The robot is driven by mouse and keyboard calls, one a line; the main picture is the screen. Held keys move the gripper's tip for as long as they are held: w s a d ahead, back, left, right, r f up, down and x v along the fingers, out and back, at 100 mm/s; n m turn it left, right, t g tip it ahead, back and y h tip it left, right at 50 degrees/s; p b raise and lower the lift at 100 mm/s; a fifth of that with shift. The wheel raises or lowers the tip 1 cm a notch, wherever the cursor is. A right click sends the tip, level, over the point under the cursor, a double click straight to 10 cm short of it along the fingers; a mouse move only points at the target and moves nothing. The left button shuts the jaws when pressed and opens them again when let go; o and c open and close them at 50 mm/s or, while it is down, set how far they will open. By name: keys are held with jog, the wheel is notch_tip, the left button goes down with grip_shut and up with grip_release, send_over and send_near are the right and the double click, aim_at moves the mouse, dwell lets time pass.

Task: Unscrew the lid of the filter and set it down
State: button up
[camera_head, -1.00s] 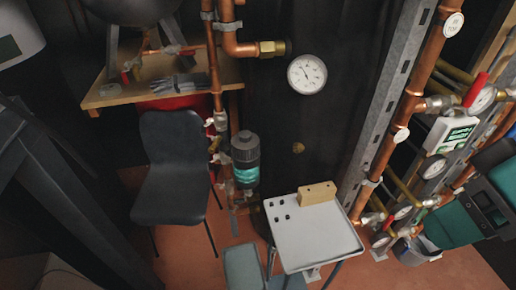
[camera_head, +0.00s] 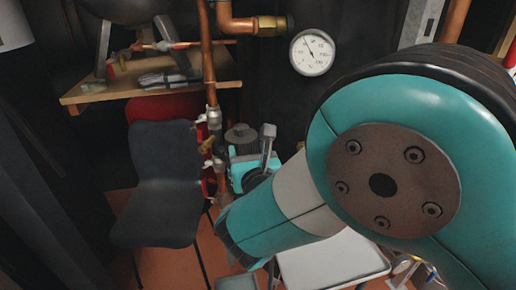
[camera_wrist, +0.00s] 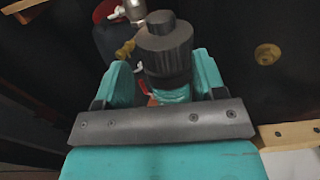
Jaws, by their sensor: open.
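The filter has a dark grey ribbed lid with a smaller round knob on top. The lid (camera_wrist: 166,52) stands upright between the teal fingers of my gripper (camera_wrist: 165,78) in the wrist view. The fingers are open, one on each side, with a gap to the lid visible at the left; contact on the right is unclear. A little of the teal filter body (camera_wrist: 172,95) shows below the lid. In the head view the lid (camera_head: 240,134) shows behind my gripper (camera_head: 254,160), and the arm hides most of the filter body.
A light grey tray table (camera_head: 330,262) stands at lower right, partly covered by my arm. A wooden block (camera_wrist: 288,134) shows in the wrist view. Copper pipes (camera_head: 208,70) rise beside the filter. A dark chair (camera_head: 165,170) stands left, and a wooden shelf (camera_head: 85,95) holds gloves.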

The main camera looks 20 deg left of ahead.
aim_at(243, 130)
jog(key=p+x, duration=0.1)
jog(key=x, duration=0.1)
jog(key=p+x, duration=0.2)
jog(key=x, duration=0.1)
jog(key=shift+w+r, duration=0.35)
jog(key=shift+w+a+r+p, duration=0.15)
jog(key=shift+w+p, duration=0.2)
jog(key=shift+w+a+f, duration=0.25)
jog(key=shift+w+a, duration=0.2)
jog(key=shift+w, duration=0.25)
jog(key=shift+w+a+f, duration=0.15)
jog(key=shift+w+f, duration=0.05)
jog(key=shift+w, duration=0.05)
jog(key=o, duration=0.4)
jog(key=shift+f, duration=0.1)
jog(key=shift+a, duration=0.1)
jog(key=c, duration=0.3)
jog(key=shift+c, duration=0.6)
jog(key=shift+p, duration=0.3)
jog(key=shift+r+p, duration=0.4)
jog(key=shift+r, duration=0.4)
